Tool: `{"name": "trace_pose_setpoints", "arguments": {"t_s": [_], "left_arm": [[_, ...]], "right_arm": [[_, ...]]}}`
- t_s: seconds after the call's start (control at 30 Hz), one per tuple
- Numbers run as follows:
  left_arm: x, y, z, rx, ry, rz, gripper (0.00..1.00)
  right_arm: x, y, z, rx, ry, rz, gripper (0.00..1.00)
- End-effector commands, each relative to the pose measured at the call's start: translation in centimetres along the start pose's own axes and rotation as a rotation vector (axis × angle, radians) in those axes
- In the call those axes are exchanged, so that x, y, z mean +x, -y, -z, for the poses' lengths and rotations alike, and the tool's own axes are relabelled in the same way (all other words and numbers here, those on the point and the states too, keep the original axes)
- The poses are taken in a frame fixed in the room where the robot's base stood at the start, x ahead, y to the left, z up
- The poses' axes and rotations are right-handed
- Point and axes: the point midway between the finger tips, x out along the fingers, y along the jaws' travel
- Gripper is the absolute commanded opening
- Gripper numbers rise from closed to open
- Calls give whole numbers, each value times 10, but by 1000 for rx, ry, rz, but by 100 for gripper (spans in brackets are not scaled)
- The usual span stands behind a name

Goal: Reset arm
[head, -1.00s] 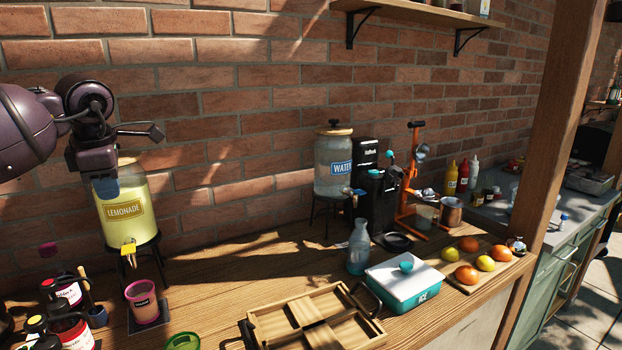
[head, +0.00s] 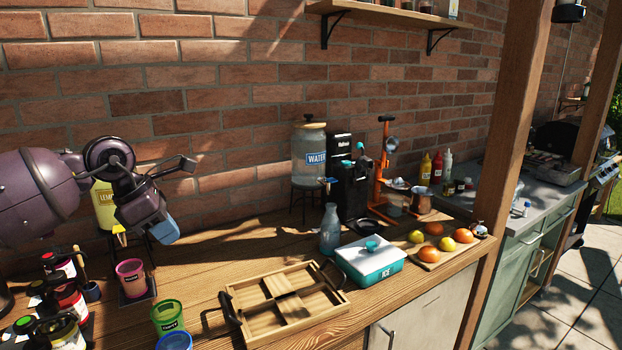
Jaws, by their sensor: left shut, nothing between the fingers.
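My left gripper (head: 178,198) comes in from the left in the head view, in front of the brick wall and above the wooden counter (head: 215,258). It is shut and empty, and touches nothing that I can see. Behind it stands the yellow lemonade dispenser (head: 104,206), largely hidden by my arm. A pink cup (head: 131,277) stands on a dark coaster below the gripper. My right gripper is not in view.
A wooden divided tray (head: 285,300) lies at the front middle. Behind it are a glass carafe (head: 330,232), a teal ice box (head: 370,262) and the water dispenser (head: 309,158). Several bottles (head: 72,298) and a green cup (head: 168,318) stand front left. Fruit lies on a board (head: 455,257).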

Motion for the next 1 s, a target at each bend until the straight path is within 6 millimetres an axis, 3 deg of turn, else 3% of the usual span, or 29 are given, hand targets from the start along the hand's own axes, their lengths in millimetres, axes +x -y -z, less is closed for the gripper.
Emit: {"name": "trace_pose_setpoints", "arguments": {"t_s": [0.03, 0.1, 0.2, 0.4, 0.53, 0.77, 0.87, 1.0], "left_arm": [[20, 16, -11, -9, 83, 55, 0], [42, 39, -28, -37, 216, 131, 0], [65, 71, -52, -110, 416, 244, 0], [80, 119, -88, -351, 797, 452, 0], [76, 135, -98, -570, 1025, 569, 0], [66, 131, -83, -1063, 1376, 718, 0], [68, 123, -62, -1314, 1499, 752, 0], [78, 113, -20, -1695, 1638, 764, 0]], "right_arm": [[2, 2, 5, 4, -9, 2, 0], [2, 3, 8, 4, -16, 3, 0], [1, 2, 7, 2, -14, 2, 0], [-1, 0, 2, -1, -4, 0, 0], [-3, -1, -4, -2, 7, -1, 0], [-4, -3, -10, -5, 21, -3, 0], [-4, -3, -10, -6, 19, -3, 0], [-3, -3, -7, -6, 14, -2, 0]]}}
